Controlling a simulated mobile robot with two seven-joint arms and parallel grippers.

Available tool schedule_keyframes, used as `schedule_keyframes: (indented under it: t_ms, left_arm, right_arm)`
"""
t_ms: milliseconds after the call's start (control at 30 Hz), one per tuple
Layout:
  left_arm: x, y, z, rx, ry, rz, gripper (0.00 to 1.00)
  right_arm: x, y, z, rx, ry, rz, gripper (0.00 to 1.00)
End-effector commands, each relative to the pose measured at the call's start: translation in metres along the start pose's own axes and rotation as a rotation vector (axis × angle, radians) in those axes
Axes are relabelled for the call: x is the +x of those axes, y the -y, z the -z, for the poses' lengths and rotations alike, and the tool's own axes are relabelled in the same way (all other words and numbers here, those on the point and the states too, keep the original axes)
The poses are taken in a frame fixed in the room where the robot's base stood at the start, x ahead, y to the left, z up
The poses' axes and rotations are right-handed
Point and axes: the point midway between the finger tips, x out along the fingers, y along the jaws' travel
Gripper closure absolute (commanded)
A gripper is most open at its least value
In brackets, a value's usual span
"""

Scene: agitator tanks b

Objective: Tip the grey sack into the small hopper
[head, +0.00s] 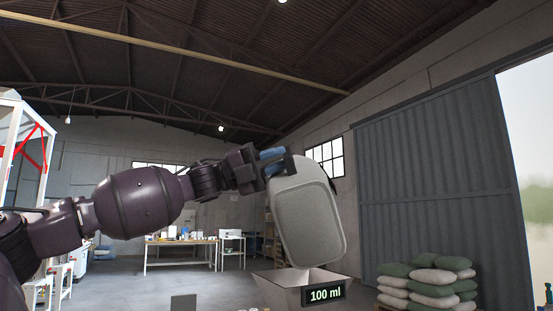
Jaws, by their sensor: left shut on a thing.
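The grey sack (306,222) hangs tilted in the middle of the head view, pale grey with rounded corners. My left gripper (272,160) is shut on its upper left end and holds it up. The small hopper (273,285) is a grey flared box at the bottom, with a dark display reading "100 ml" (324,295) on it. The sack's lower end is over or just behind the hopper's opening, and I cannot tell whether they touch. The inside of the hopper is mostly hidden. My right gripper is not in view.
A pile of green and whitish sacks (431,282) stands at the lower right, before a large dark sliding door (431,195). A table with small items (181,241) stands at the back. A white frame with red braces (22,140) is at the far left. Open floor lies between.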

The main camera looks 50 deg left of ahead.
Motion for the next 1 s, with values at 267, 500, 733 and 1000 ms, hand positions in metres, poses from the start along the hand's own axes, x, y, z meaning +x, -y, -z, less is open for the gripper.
schedule_keyframes:
  t_ms: [267,500,733,1000]
  left_arm:
    - [-0.001,0.001,-0.006,-0.046,0.017,0.005,1.00]
    - [-0.001,0.000,-0.006,-0.046,0.017,0.004,1.00]
    - [-0.001,-0.001,-0.008,-0.064,0.023,0.004,1.00]
    - [-0.002,-0.005,-0.014,-0.117,0.041,0.006,1.00]
  right_arm:
    - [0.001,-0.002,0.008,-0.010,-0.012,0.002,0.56]
    - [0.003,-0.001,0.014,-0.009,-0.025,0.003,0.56]
    - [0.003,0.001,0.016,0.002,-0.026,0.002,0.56]
    - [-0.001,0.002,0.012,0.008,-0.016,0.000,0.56]
